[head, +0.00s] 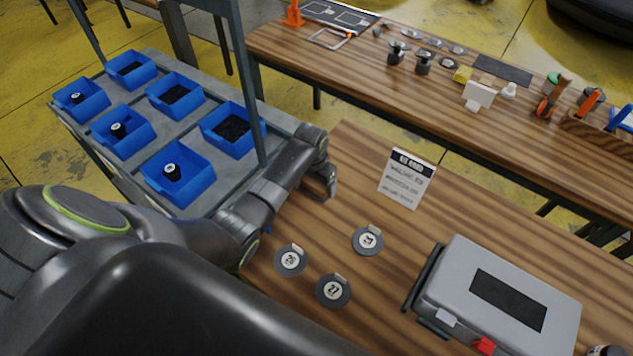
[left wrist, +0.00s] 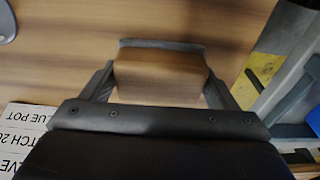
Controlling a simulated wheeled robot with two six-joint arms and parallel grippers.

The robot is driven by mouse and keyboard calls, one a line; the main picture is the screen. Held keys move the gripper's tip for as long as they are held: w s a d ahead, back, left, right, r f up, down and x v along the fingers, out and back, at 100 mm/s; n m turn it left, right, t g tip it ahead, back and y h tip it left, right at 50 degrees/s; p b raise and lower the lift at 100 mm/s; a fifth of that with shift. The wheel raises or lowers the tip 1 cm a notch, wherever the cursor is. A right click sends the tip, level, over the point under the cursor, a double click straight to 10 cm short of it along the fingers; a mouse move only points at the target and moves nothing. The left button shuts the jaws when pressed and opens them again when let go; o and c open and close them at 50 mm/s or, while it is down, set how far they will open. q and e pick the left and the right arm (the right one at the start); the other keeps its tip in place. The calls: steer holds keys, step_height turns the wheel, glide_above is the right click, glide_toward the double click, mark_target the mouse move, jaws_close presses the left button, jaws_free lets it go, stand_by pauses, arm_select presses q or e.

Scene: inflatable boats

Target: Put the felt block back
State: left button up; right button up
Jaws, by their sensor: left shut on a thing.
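My left gripper (head: 322,182) is over the near table's far left part, left of the white card. In the left wrist view, the left gripper (left wrist: 160,85) is shut on the felt block (left wrist: 160,75). The block has a wood-brown body with a grey layer along its far edge, and a finger stands at each side of it. In the head view I cannot make out the block at the gripper. My right gripper is not in view.
The near table holds a printed card (head: 408,178), numbered discs (head: 333,291) and a grey case (head: 505,300). A far bench (head: 440,105) carries small parts, a dark mat (head: 502,70) and a wooden tool holder (head: 590,123). A cart (head: 75,125) with blue bins (head: 178,172) stands left.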

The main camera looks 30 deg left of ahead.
mark_target(314, 184)
arm_select(q)
steer(key=shift+f, duration=0.4)
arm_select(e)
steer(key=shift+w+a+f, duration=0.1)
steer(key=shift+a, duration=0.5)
arm_select(q)
steer(key=o, duration=0.6)
steer(key=shift+c, duration=0.2)
steer(key=shift+o, duration=1.3)
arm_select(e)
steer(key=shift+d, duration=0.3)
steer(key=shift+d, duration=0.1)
arm_select(q)
steer(key=shift+r, duration=0.55)
step_height(314, 184, up, 11)
steer(key=s, duration=0.1)
steer(key=shift+s, duration=0.2)
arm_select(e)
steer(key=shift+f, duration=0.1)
arm_select(q)
steer(key=shift+a, duration=0.1)
